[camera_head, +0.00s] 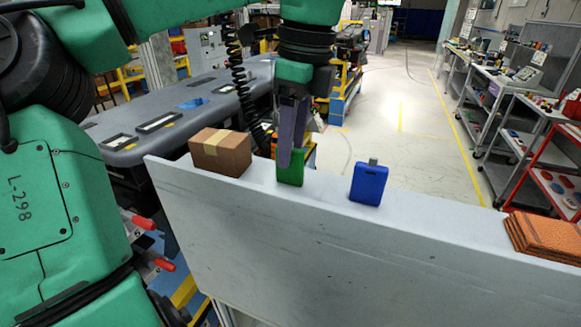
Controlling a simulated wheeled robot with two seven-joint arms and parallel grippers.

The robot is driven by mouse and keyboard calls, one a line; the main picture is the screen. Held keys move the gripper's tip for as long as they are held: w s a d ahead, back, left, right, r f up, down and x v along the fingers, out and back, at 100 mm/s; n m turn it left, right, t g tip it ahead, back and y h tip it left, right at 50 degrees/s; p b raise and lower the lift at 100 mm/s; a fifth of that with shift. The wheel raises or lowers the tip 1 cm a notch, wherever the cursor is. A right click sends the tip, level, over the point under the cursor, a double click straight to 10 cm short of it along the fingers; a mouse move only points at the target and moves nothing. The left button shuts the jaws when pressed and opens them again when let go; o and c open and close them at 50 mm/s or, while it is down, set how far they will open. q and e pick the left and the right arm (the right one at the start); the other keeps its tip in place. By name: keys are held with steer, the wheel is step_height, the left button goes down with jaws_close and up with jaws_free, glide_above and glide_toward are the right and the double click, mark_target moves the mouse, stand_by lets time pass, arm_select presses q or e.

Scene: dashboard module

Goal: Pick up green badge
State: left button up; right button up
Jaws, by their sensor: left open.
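The gripper hides part of the badge's top. My right gripper is not in view.
A cardboard box (221,151) sits on the panel left of the badge. A blue badge (368,183) stands to the right. Orange folded cloths (544,235) lie at the right end. A grey dashboard module (185,115) lies behind at left.

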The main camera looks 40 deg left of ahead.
arm_select(q)
steer(key=shift+s+f, duration=0.2)
steer(key=shift+f, duration=0.4)
steer(key=shift+s+f, duration=0.2)
steer(key=shift+f, duration=0.4)
steer(key=shift+w, duration=0.15)
jaws_close()
